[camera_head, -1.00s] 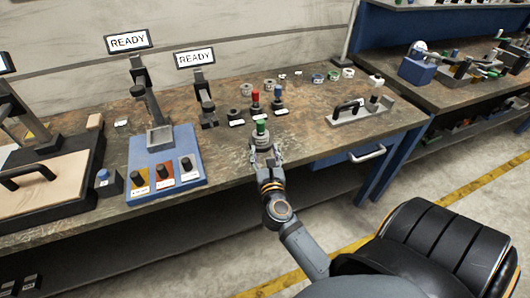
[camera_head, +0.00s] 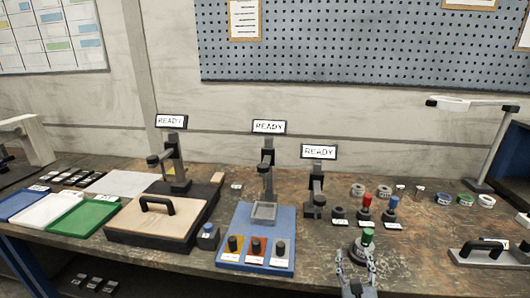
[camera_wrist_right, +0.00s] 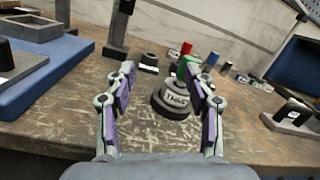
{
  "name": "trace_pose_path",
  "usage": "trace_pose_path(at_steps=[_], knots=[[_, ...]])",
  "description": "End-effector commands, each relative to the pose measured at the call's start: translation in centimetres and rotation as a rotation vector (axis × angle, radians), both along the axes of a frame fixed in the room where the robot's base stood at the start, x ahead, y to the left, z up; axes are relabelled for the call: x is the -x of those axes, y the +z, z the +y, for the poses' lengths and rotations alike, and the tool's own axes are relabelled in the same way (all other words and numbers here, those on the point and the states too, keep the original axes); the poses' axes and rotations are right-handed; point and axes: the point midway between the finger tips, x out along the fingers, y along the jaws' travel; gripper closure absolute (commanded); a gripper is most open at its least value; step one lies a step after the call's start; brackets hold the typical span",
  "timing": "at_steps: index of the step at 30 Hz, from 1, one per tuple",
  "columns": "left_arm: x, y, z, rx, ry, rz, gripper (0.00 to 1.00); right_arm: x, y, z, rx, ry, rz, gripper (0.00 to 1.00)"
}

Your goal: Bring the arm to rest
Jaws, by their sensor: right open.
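My right gripper (camera_head: 356,274) is open and empty at the front of the bench. It also shows in the right wrist view (camera_wrist_right: 160,98), its two purple-padded fingers spread wide. A grey round piece with a green knob (camera_head: 365,243) stands upright just beyond the gripper. In the right wrist view its labelled grey body (camera_wrist_right: 172,96) lies past the fingers, and the right finger partly covers it. I cannot tell whether they touch. Three upright stands, left (camera_head: 175,165), middle (camera_head: 266,178) and right (camera_head: 317,188), carry screens reading READY. My left gripper is not in view.
A blue base (camera_head: 230,255) with three dark knobs stands left of the gripper. Red-knobbed (camera_head: 366,208) and blue-knobbed (camera_head: 391,210) pieces stand behind the green one. A handled grey block (camera_head: 490,252) is at right, and a lamp (camera_head: 495,140) behind.

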Motion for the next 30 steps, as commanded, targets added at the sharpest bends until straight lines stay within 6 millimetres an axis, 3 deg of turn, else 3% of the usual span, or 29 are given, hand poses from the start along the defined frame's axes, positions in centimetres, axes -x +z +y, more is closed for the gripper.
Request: trace_pose_path(at_steps=[2,4,6,9,11,15,18,23,24,30], knots=[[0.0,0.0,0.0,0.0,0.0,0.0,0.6,0.1,2.1,4.8,0.367,0.179,0.01,0.46],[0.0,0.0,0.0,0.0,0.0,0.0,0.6,1.1,2.0,9.7,0.769,0.358,0.039,0.46],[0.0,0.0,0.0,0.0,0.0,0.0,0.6,2.8,-0.1,13.5,1.167,0.532,0.082,0.46],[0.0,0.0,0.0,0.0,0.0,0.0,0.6,5.9,-4.7,15.5,1.65,0.764,0.167,0.46],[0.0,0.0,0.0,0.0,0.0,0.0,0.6,7.8,-7.2,15.2,1.871,0.887,0.222,0.46],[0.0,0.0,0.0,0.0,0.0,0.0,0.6,11.9,-11.4,12.3,2.24,1.153,0.358,0.46],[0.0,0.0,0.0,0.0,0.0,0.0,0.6,14.7,-13.2,9.5,2.416,1.339,0.461,0.46],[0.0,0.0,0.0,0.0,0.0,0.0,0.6,19.1,-14.2,4.9,2.582,1.637,0.631,0.46],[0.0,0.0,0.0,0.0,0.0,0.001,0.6,20.3,-14.2,3.8,-2.525,-1.662,-0.655,0.46],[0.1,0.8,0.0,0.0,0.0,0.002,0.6,18.7,-21.4,3.2,-2.509,-1.708,-0.662,0.46]])
